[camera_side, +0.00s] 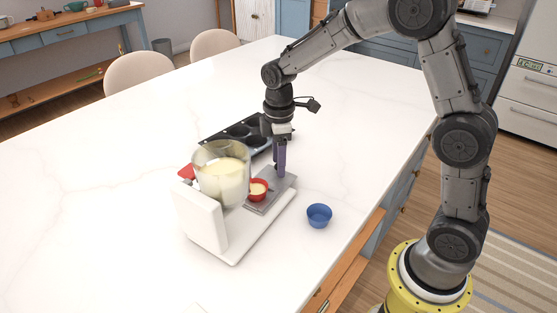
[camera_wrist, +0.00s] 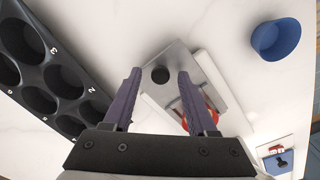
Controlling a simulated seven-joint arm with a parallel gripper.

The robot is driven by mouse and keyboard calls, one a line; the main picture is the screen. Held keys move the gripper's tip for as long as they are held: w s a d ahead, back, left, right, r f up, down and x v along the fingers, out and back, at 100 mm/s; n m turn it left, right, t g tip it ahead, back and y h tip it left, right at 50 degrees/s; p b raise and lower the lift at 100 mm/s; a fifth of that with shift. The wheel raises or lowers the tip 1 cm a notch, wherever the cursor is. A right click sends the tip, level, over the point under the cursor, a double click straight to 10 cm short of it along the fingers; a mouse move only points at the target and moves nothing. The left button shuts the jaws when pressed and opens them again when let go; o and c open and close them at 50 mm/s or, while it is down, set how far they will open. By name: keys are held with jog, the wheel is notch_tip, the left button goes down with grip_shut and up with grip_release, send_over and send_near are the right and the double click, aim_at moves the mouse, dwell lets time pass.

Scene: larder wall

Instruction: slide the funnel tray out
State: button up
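The funnel tray appears to be the flat grey metal slide (camera_side: 284,187) at the base of a white dispenser (camera_side: 203,220). In the wrist view the grey slide (camera_wrist: 181,58) carries a round black knob (camera_wrist: 160,75). A red cup (camera_side: 257,192) with pale contents sits on or over the slide, under the clear hopper (camera_side: 207,157); in the wrist view the red cup (camera_wrist: 212,112) is partly hidden by a finger. My gripper (camera_side: 281,174) points down over the slide's outer end. Its purple fingers (camera_wrist: 158,73) are open, one on each side of the knob; contact is not visible.
A black muffin tin (camera_side: 240,134) with numbered wells lies behind the dispenser. An empty-looking blue cup (camera_side: 319,215) stands on the counter to the right of the dispenser. The hopper holds pale batter. The white counter (camera_side: 370,110) is clear to the far right.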

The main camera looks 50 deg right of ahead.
notch_tip(320, 180, up, 14)
jog(key=shift+f, duration=0.15)
dwell(0.6)
jog(key=s+r+m+t, duration=0.25)
jog(key=s+r, duration=0.45)
jog(key=s, duration=0.7)
jog(key=s+f+m+t, duration=0.3)
jog(key=s+f+m, duration=0.4)
jog(key=s, duration=0.3)
jog(key=shift+a+f+m, duration=0.3)
jog(key=shift+f+m, duration=0.05)
jog(key=shift+f, duration=0.45)
